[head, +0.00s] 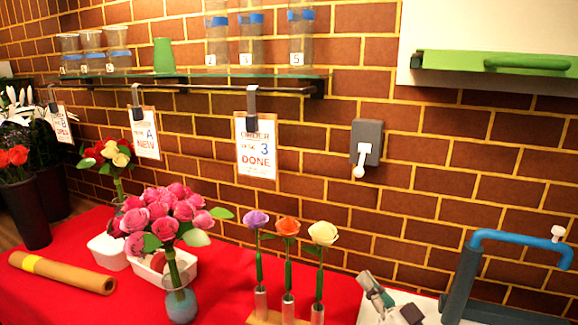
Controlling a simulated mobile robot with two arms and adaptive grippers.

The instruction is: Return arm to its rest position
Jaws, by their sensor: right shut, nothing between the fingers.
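My left gripper is not in view.
The red-covered table (235,285) bears a vase of pink roses (180,302), a brown roll (62,271) and three single roses in the holder. A rail with order cards (256,150) and a shelf run along the brick wall.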

